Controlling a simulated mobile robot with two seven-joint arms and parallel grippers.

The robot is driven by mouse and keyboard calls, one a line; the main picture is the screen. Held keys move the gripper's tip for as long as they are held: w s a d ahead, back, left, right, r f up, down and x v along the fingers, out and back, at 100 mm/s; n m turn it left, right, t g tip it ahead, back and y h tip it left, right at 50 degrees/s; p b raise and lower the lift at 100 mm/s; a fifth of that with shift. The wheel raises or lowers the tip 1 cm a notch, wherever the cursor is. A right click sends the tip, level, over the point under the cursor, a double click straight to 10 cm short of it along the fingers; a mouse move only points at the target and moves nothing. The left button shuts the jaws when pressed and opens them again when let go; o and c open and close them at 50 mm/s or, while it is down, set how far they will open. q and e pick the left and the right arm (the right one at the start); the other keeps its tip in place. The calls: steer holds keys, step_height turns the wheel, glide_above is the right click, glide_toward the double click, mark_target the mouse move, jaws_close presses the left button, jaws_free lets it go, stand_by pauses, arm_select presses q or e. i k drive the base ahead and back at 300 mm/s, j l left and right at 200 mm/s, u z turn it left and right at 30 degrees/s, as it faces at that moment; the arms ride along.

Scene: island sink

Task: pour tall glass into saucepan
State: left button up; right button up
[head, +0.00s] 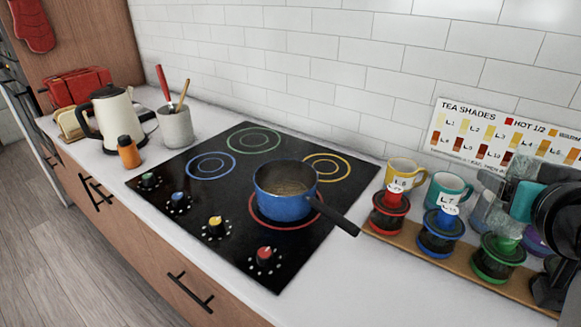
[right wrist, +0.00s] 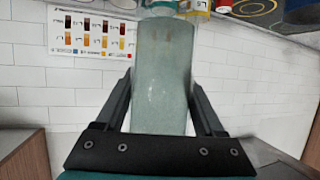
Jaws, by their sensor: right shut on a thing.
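The saucepan (head: 284,205) is blue with a black handle pointing to the lower right. It stands on the red-ringed front burner, with something brownish inside. My right gripper (head: 507,190) is at the right edge of the head view, above the row of mugs and jars, well to the right of the saucepan. In the right wrist view, its two fingers are shut on the tall glass (right wrist: 163,75), a pale, translucent, greyish vessel. In the head view the glass is mostly hidden by the gripper and arm. My left gripper is out of view.
A black cooktop (head: 215,180) has several knobs in front. A wooden board (head: 410,240) with colored jars (head: 388,212) and mugs (head: 405,172) lies right of the saucepan handle. A kettle (head: 115,115), an orange bottle (head: 128,152) and a utensil crock (head: 175,127) stand at left.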

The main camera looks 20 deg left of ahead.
mark_target(275, 203)
steer(key=i+j, duration=0.1)
steer(key=j, duration=0.25)
steer(key=i+j, duration=0.1)
steer(key=j, duration=0.25)
steer(key=i+j, duration=0.15)
steer(key=j, duration=0.2)
steer(key=i+j, duration=0.1)
steer(key=j, duration=0.3)
steer(key=i+j, duration=0.1)
steer(key=j, duration=0.25)
